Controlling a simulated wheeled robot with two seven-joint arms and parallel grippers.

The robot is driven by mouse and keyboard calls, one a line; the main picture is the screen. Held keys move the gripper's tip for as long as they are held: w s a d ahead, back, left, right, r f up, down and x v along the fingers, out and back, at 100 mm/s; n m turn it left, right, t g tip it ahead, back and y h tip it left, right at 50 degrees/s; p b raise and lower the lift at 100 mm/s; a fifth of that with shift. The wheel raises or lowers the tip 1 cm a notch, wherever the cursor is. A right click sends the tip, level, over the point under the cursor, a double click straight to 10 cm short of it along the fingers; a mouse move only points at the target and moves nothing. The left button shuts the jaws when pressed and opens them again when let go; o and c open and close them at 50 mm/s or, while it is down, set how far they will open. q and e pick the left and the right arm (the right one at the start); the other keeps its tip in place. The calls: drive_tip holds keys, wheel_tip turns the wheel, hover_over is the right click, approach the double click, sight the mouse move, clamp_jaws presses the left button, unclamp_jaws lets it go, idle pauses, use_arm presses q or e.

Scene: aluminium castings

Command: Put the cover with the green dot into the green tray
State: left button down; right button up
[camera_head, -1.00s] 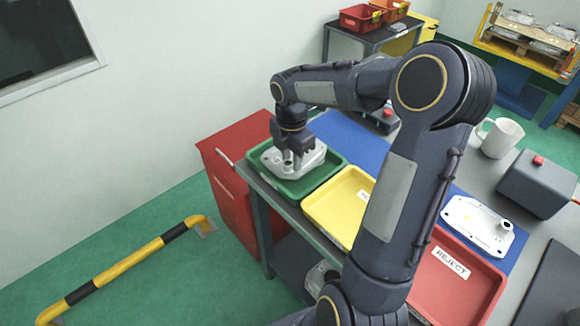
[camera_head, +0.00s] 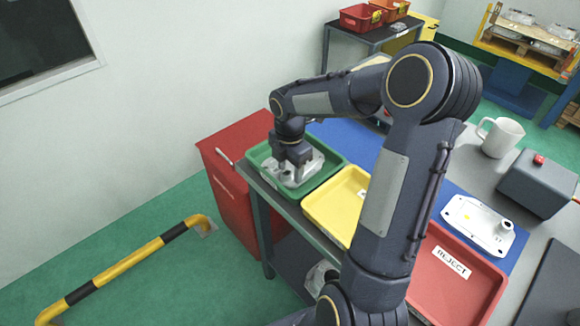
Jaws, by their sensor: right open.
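A grey cast cover (camera_head: 308,170) lies in the green tray (camera_head: 333,171) at the far left of the bench. No green dot shows on it from here; my gripper hides part of it. My right gripper (camera_head: 289,176) is open, pointing down right over this cover, and its fingertips are hard to make out against it. A second, pale casting (camera_head: 472,222) with a yellow dot lies on the blue mat behind the red tray. My left gripper is not in view.
A yellow tray (camera_head: 325,213) and a red tray (camera_head: 478,285) marked REJECT stand along the bench front, partly behind my arm. A white mug (camera_head: 501,138) and a grey box with a red button (camera_head: 540,183) stand at the right. A red cabinet (camera_head: 232,190) is beside the bench.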

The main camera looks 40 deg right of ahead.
wheel_tip(320, 180, up, 12)
drive_tip(key=s+a+m+t+y, duration=0.2)
drive_tip(key=s+a+m, duration=0.5)
drive_tip(key=s+m, duration=0.2)
drive_tip(key=s+a+f+m+t+y, duration=0.1)
drive_tip(key=s+a+m+t, duration=0.2)
drive_tip(key=s+a+m, duration=0.4)
drive_tip(key=s+m, duration=0.3)
drive_tip(key=m, duration=0.1)
drive_tip(key=shift+s+f+m+t+y+p, duration=0.25)
drive_tip(key=shift+m+t+y+p, duration=0.05)
drive_tip(key=shift+m+y+p, duration=0.1)
